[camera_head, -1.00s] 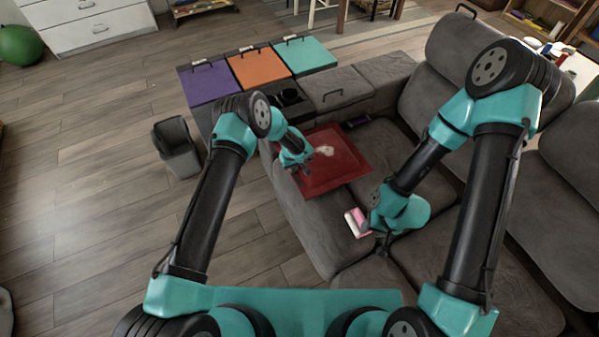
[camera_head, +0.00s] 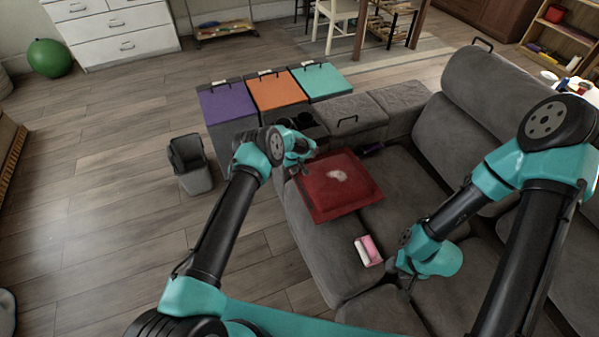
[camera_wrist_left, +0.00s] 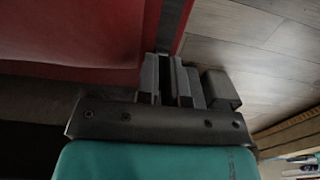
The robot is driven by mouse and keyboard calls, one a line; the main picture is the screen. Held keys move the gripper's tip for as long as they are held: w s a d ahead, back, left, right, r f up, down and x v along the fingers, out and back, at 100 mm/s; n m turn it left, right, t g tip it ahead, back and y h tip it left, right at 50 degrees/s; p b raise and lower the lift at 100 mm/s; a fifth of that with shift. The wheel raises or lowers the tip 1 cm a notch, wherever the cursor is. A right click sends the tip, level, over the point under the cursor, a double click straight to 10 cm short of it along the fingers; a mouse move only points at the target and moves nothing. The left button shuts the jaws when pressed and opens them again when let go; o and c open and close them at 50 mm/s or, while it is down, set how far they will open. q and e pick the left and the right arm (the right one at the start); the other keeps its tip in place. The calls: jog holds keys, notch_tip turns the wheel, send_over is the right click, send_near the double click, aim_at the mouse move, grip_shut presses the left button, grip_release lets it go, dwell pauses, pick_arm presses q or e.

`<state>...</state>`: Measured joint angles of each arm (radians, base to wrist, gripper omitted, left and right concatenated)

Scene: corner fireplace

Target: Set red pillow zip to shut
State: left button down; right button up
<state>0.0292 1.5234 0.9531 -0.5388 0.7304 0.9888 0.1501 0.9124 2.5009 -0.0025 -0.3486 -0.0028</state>
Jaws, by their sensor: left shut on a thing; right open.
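The red pillow (camera_head: 325,200) lies flat on the grey sofa seat, with a pale patch in its middle. My left gripper (camera_head: 304,168) is at the pillow's far left corner. In the left wrist view the left gripper (camera_wrist_left: 170,78) has its fingers close together at the edge of the red pillow (camera_wrist_left: 75,35). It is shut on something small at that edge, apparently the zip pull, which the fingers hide. My right gripper (camera_head: 408,280) is open above the sofa seat, apart from the pillow; its fingers are mostly hidden by its wrist.
A pink and white object (camera_head: 368,250) lies on the sofa seat (camera_head: 345,270) between the pillow and my right gripper. Purple (camera_head: 226,102), orange (camera_head: 276,90) and teal (camera_head: 318,80) lidded boxes stand behind. A dark bin (camera_head: 190,165) stands on open floor at left.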

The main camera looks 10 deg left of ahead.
pick_arm(q)
jog(key=c, duration=1.5)
grip_release()
jog(key=shift+r, duration=0.1)
notch_tip(320, 180, up, 17)
jog(key=shift+r, duration=0.15)
jog(key=shift+s, duration=0.1)
jog(key=s+f+m+h, duration=0.2)
jog(key=s+f, duration=0.1)
jog(key=s, duration=1.2)
jog(key=s+f+m+h, duration=0.2)
jog(key=s+f, duration=0.2)
jog(key=s, duration=1)
jog(key=s+a+r, duration=0.1)
jog(key=s, duration=0.5)
jog(key=s+a+r+m, duration=0.1)
jog(key=s+r, duration=0.1)
jog(key=s, duration=0.5)
jog(key=shift+a+t, duration=0.4)
jog(key=shift+r, duration=0.1)
